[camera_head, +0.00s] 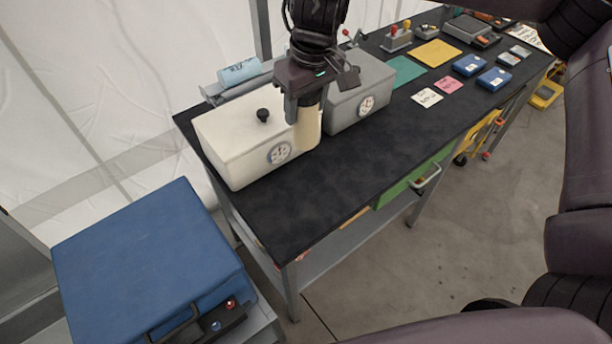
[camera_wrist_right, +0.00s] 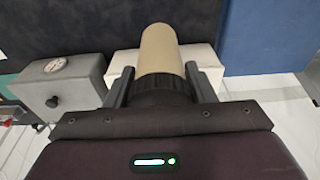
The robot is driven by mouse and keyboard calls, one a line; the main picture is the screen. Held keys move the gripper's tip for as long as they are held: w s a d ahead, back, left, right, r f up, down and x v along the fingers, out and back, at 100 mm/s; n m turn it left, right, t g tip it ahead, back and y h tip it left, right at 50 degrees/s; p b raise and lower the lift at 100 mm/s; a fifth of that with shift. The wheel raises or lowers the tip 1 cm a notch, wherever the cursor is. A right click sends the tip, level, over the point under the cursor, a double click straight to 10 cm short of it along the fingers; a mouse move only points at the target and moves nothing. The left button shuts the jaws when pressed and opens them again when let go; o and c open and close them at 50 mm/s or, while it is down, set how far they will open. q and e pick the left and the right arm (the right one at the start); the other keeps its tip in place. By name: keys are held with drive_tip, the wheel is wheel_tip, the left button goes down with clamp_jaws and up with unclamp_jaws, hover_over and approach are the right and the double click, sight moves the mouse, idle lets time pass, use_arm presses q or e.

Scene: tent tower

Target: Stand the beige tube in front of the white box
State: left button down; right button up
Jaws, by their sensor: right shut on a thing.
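The beige tube (camera_head: 307,124) is upright in my right gripper (camera_head: 304,100), which is shut on its upper part. In the head view the tube overlaps the right end of the white box (camera_head: 228,142), a lidded box with a black knob and a round dial on its front. I cannot tell whether the tube touches the table or the box. In the right wrist view the tube (camera_wrist_right: 160,52) sits between the two fingers (camera_wrist_right: 160,85), with the white box (camera_wrist_right: 205,58) behind it. My left gripper is not in view.
A grey box (camera_head: 362,92) with a dial stands right of the white box. The black tabletop (camera_head: 290,205) is clear in front of the boxes. A light blue roll (camera_head: 239,72) lies behind. A blue case (camera_head: 145,262) stands at lower left. Cards and small blue boxes (camera_head: 470,65) lie farther right.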

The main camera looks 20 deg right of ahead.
sight(312, 133)
wheel_tip(312, 133, down, 19)
drive_tip(key=b, duration=0.2)
idle(0.4)
drive_tip(key=o, duration=1)
drive_tip(key=shift+d, duration=0.1)
drive_tip(key=shift+o, duration=0.2)
drive_tip(key=r, duration=0.3)
drive_tip(key=s+r+p, duration=0.1)
drive_tip(key=r, duration=0.6)
drive_tip(key=shift+s+d+r, duration=0.2)
drive_tip(key=shift+s+r, duration=0.15)
drive_tip(key=shift+r, duration=0.7)
